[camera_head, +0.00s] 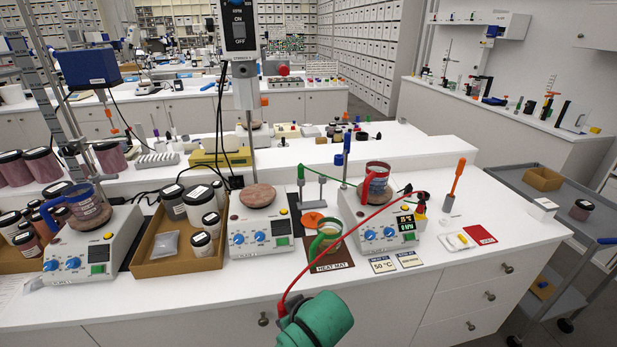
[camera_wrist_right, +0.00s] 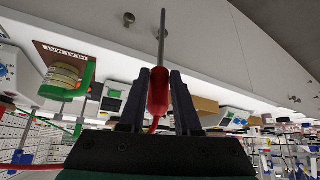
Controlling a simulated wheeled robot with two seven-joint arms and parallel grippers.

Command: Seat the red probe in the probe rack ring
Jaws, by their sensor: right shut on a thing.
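The red probe (camera_wrist_right: 158,92) is upright in the right wrist view, its thin metal shaft pointing up in the picture. My right gripper (camera_wrist_right: 159,74) is shut on its red handle, one dark finger on each side. In the head view my teal right gripper (camera_head: 317,318) is at the bottom, in front of the bench edge; its fingers and most of the probe are hidden. A red cable (camera_head: 345,232) runs from it to the right hotplate (camera_head: 383,228). A small grey rack (camera_head: 322,190) stands behind, a green-handled probe (camera_head: 300,174) at its left; its ring is unclear. My left gripper is out of view.
A green-handled mug (camera_head: 326,238) stands on the brown heat mat (camera_head: 325,262), between my gripper and the rack. A red mug (camera_head: 374,180) is on the right hotplate. Another hotplate (camera_head: 262,235) stands left. An orange screwdriver-like tool (camera_head: 456,180) stands right.

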